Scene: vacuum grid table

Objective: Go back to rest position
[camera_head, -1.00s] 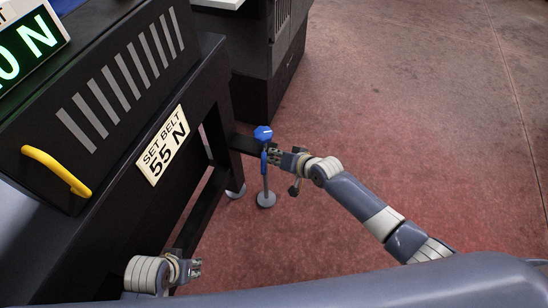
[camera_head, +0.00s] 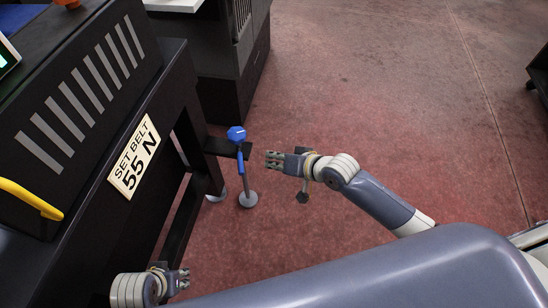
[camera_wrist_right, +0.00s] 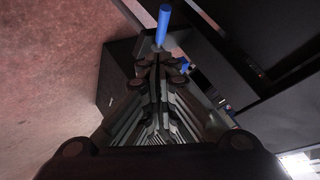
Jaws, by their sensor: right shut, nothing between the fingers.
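My right gripper (camera_head: 272,159) is shut and empty in the middle of the head view, over the red floor. It is a little to the right of a blue-topped tool (camera_head: 236,134) with a blue handle, and a gap shows between them. In the right wrist view, the shut right gripper (camera_wrist_right: 157,68) points towards a blue handle (camera_wrist_right: 163,24). My left gripper (camera_head: 181,280) is low at the left of the head view, close to the black machine's side. It is too small to tell whether its fingers are open.
The black machine (camera_head: 85,215) with a "SET BELT 55 N" sign (camera_head: 134,157) and yellow handle (camera_head: 30,199) fills the left. A small black shelf (camera_head: 220,147) juts out by the blue tool. A dark cabinet (camera_head: 228,85) stands behind.

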